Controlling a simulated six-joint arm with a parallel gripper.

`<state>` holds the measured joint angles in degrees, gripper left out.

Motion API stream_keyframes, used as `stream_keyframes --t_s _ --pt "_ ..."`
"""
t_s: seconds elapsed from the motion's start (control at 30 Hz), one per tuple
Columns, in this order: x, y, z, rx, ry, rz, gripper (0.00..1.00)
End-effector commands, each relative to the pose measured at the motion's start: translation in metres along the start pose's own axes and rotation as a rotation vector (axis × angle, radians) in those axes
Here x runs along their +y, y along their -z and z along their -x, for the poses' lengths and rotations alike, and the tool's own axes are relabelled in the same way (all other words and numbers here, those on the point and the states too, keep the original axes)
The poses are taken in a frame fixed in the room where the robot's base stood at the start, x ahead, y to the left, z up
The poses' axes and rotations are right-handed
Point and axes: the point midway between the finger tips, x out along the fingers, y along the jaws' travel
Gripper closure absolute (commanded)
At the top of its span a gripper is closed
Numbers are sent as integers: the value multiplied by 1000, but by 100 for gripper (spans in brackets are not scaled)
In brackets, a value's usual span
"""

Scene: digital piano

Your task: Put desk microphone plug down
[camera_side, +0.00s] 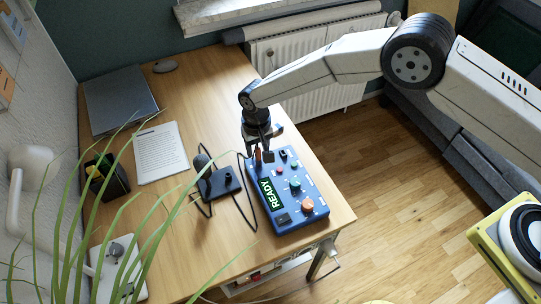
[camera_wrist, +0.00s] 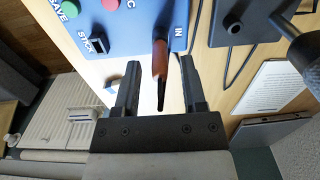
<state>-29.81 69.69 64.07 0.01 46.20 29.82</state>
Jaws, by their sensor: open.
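The desk microphone plug (camera_wrist: 160,62) is reddish brown with a dark, narrow end. It is at the edge of the blue box by the "IN" label; its inner end is hidden, so I cannot tell how deep it sits. My gripper (camera_wrist: 160,64) is open, with one finger on each side of the plug and visible gaps. In the side view my gripper (camera_side: 263,157) is low at the box's far end. The blue box (camera_side: 283,218) shows "READY". The desk microphone (camera_side: 203,164) stands on its black base (camera_side: 219,184), left of the box, with a black cable on the desk.
A printed sheet (camera_side: 162,152), a closed laptop (camera_side: 120,98), a mouse (camera_side: 165,66) and a black pen holder (camera_side: 107,180) are on the wooden desk (camera_side: 215,95). Bare desk lies beyond the box. Plant leaves cross the left foreground. A radiator (camera_side: 310,60) stands behind the desk.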

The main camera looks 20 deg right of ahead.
Motion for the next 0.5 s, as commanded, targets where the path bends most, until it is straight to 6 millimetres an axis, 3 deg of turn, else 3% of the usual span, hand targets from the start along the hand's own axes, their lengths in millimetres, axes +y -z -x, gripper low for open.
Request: stream_keyframes --t_s 0.27,0.5 --pt "0 1 21 2 1 0 46" --pt "0 1 56 2 1 0 46"
